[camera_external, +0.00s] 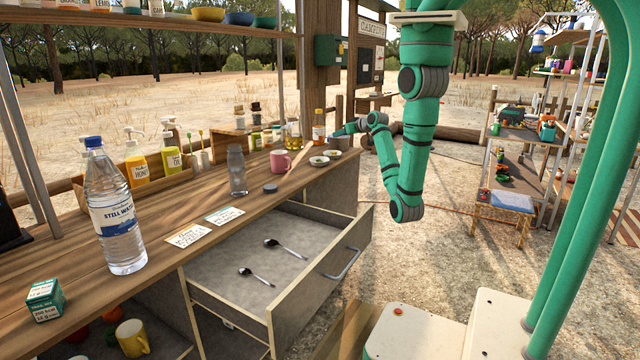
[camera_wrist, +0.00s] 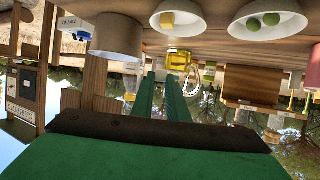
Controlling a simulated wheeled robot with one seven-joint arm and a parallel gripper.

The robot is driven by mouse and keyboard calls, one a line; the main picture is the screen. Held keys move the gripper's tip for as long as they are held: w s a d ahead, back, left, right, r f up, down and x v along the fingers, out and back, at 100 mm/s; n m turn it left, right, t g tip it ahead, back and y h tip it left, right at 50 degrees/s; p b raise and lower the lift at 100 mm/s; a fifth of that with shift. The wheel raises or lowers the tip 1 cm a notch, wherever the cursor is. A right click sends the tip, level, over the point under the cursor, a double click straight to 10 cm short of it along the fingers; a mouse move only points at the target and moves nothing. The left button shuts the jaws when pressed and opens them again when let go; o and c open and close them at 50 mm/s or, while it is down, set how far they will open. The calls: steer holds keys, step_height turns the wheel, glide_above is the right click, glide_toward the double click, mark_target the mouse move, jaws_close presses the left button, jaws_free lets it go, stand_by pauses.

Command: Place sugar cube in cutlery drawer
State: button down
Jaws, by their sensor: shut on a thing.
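My gripper (camera_external: 340,133) reaches left over the far end of the wooden counter, above two small white bowls. In the wrist view its green fingers (camera_wrist: 161,78) are close together; what lies between their tips is too small to make out. One bowl (camera_wrist: 158,28) holds a small yellow cube. The other bowl (camera_wrist: 240,30) holds green balls. I cannot identify a sugar cube with certainty. The cutlery drawer (camera_external: 316,291) is pulled open below the counter's front edge. Two dark spoons (camera_external: 286,249) lie apart on its grey floor, with bare space around them.
On the counter (camera_external: 150,290) stand a water bottle (camera_external: 112,215), a clear grey bottle (camera_external: 237,171), a pink mug (camera_external: 280,161) and several condiment bottles. A green box (camera_external: 45,300) is near the front left. Two cards lie above the drawer. A shelf crosses overhead.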

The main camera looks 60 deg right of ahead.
steer(key=s+d+m+g+h, duration=0.2)
steer(key=s+d+m+h, duration=0.15)
steer(key=d, duration=0.45)
steer(key=w+a+n+t+y, duration=0.2)
steer(key=w+a+n, duration=0.1)
steer(key=w+a, duration=0.6)
steer(key=n+y, duration=0.9)
steer(key=y, duration=0.2)
glide_above(271, 181)
steer(key=f, duration=0.2)
steer(key=d+f, duration=0.1)
steer(key=f, duration=0.1)
steer(key=shift+w, duration=0.25)
steer(key=shift+s+a+f, duration=0.15)
steer(key=shift+a+f, duration=0.35)
steer(key=shift+f, duration=0.05)
steer(key=shift+y, duration=0.35)
steer(key=shift+f, duration=2.35)
steer(key=shift+f, duration=0.1)
